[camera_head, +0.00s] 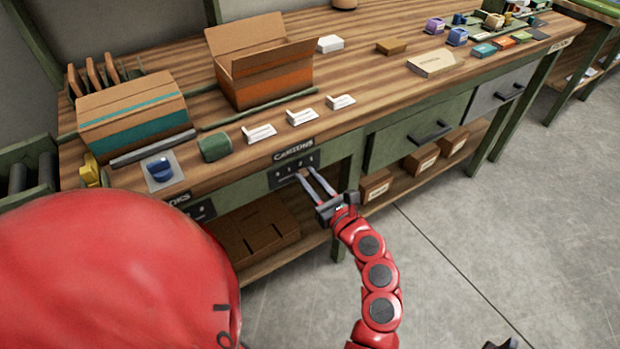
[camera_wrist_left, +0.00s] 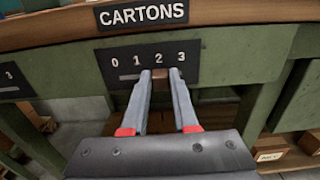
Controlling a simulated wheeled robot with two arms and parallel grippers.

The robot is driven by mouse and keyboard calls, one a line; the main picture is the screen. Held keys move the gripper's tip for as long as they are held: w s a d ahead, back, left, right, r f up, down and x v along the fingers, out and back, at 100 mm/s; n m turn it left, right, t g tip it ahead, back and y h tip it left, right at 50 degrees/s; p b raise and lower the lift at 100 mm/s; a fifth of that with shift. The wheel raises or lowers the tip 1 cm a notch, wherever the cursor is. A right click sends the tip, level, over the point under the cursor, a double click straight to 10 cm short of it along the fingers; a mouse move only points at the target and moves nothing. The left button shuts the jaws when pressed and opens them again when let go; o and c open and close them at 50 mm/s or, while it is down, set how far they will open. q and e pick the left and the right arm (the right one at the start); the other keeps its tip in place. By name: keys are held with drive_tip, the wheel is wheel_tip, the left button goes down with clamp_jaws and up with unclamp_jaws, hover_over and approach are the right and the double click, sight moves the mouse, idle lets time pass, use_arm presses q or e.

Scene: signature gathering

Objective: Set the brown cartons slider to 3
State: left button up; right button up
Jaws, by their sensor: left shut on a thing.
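The cartons panel is a dark plate (camera_head: 282,178) marked 0 to 3 under a CARTONS sign (camera_head: 294,150) on the green bench front. It also shows in the left wrist view (camera_wrist_left: 105,71). The brown slider knob (camera_wrist_left: 160,74) sits below the 2, with the 3 to its right. My left gripper (camera_head: 303,176) reaches the panel and is shut on the knob, one finger on each side, as the left wrist view (camera_wrist_left: 160,84) shows. The fingers hide part of the slot. A small dark shape at the head view's bottom edge may be part of my right gripper (camera_head: 500,344).
A second dark panel (camera_head: 202,211) is left of the cartons panel. An open brown carton (camera_head: 268,85), a teal-striped carton (camera_head: 135,112) and white label blocks (camera_head: 302,117) stand on the bench top. A drawer (camera_head: 415,132) is to the right. The floor (camera_head: 480,225) in front is clear.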

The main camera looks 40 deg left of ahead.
sight(313, 163)
use_arm(q)
clamp_jaws()
idle(0.8)
drive_tip(key=shift+w+f+b, duration=0.15)
drive_tip(key=shift+w+b, duration=0.05)
drive_tip(key=shift+b, duration=0.15)
drive_tip(key=w+b, duration=0.1)
drive_tip(key=w+d+b, duration=0.1)
drive_tip(key=b, duration=0.1)
drive_tip(key=shift+w+d, duration=0.1)
drive_tip(key=shift+w, duration=0.2)
drive_tip(key=shift+w+d+r, duration=0.1)
drive_tip(key=shift+r, duration=0.1)
drive_tip(key=o, duration=0.7)
unclamp_jaws()
drive_tip(key=shift+f, duration=0.1)
